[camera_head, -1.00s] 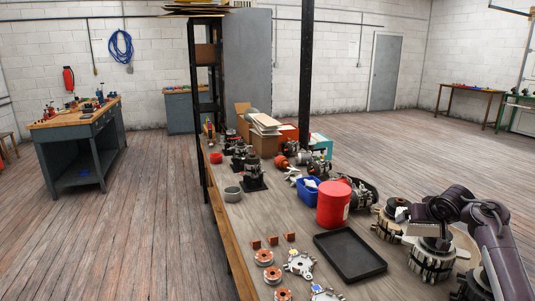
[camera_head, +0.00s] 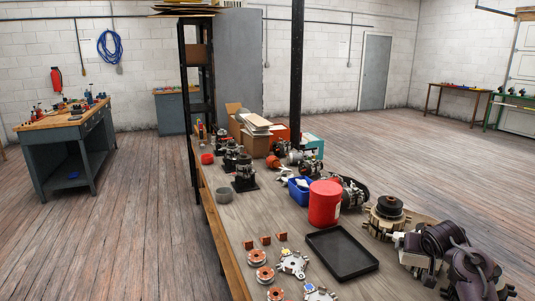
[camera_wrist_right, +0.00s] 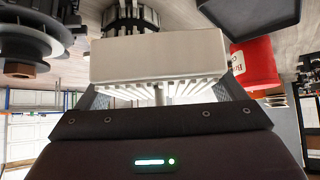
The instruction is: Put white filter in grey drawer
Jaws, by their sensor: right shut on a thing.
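A white pleated block, the filter (camera_wrist_right: 158,55), fills the middle of the right wrist view. My right gripper (camera_wrist_right: 159,92) is shut on it, with one finger at each side. In the head view my right gripper (camera_head: 425,243) is at the lower right, above the long workbench. I cannot tell whether any drawer there is open. My left gripper is not in view.
The long workbench (camera_head: 232,227) carries a black tray (camera_head: 341,254), a red bucket (camera_head: 325,203), a blue bin (camera_head: 300,190) and several alternator parts. A dark post (camera_head: 297,70) and a shelf rack (camera_head: 197,100) stand beyond. Open wooden floor (camera_head: 150,225) lies between the benches.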

